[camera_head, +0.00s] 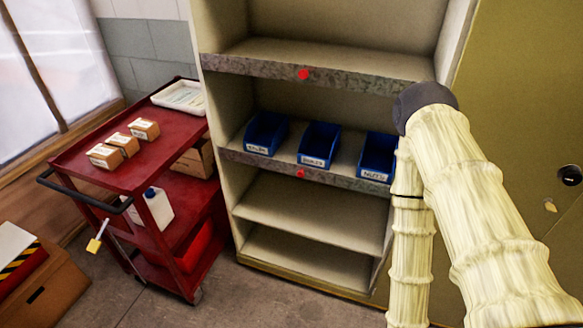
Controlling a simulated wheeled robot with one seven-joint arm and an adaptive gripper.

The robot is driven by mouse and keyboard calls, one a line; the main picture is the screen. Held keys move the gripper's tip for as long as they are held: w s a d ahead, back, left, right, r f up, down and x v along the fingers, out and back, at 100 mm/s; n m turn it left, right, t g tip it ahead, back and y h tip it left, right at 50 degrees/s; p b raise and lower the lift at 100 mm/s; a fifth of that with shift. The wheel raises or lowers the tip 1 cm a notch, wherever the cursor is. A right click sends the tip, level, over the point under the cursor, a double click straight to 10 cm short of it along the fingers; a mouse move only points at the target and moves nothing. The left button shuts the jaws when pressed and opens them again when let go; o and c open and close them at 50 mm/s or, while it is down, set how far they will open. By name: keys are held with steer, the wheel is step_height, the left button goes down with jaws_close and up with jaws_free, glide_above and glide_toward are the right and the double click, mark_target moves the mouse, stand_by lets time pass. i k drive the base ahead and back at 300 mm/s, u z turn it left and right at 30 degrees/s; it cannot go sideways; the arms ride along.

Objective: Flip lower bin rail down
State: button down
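The lower bin rail (270,166) is a mottled grey strip along the front of the middle shelf in the open cabinet. A red knob (300,174) sits near its middle. Three blue bins stand on the shelf behind it: left (266,132), middle (318,145) and right (379,155). Their white labels show above the strip. Whether the rail is latched cannot be told. My pale-sleeved arm (480,215) covers the rail's right end and the cabinet's right side. My gripper is not in view.
A similar upper rail (260,67) with a red knob (304,74) edges the shelf above. A red cart (160,165) with small boxes stands left of the cabinet. The two lower shelves look empty. A cardboard box (50,285) is at lower left.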

mark_target(377, 188)
steer(key=u, duration=0.9)
steer(key=k, duration=1.2)
steer(key=u, duration=1.15)
steer(key=i, duration=1.1)
steer(key=z, duration=0.9)
steer(key=i, duration=0.85)
steer(key=z, duration=1.15)
steer(key=i, duration=0.2)
steer(key=z, duration=0.1)
